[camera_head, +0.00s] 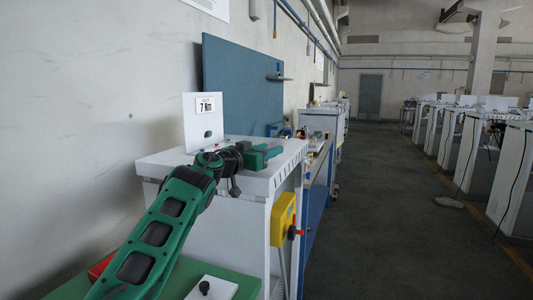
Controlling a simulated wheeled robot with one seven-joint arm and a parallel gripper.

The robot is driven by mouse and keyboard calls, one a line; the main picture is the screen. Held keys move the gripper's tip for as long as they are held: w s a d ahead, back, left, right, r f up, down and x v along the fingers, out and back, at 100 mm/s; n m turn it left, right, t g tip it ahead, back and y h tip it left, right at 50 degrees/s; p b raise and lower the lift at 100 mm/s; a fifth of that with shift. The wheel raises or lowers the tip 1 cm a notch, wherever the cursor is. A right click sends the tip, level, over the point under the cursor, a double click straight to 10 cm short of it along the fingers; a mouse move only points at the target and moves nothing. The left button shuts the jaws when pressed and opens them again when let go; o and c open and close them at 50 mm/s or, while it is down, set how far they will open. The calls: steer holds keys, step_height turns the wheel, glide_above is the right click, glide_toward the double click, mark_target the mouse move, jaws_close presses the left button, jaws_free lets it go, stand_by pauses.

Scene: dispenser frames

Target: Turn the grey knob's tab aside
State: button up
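My green and black arm reaches up from the bottom left. My gripper (268,153) is over the top of a white cabinet (165,163), pointing right. It is small and seen from behind, so I cannot tell whether its fingers are open or shut. An upright white panel (190,122) with a "7 Km" label stands behind my wrist. A small grey piece (207,134) shows low on this panel; it may be the knob, but its tab cannot be made out. I see nothing clearly held.
A white plate with a black knob (204,287) lies at the bottom. A blue board (240,85) stands behind. The floor (400,220) at right is open.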

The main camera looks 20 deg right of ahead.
jaws_close()
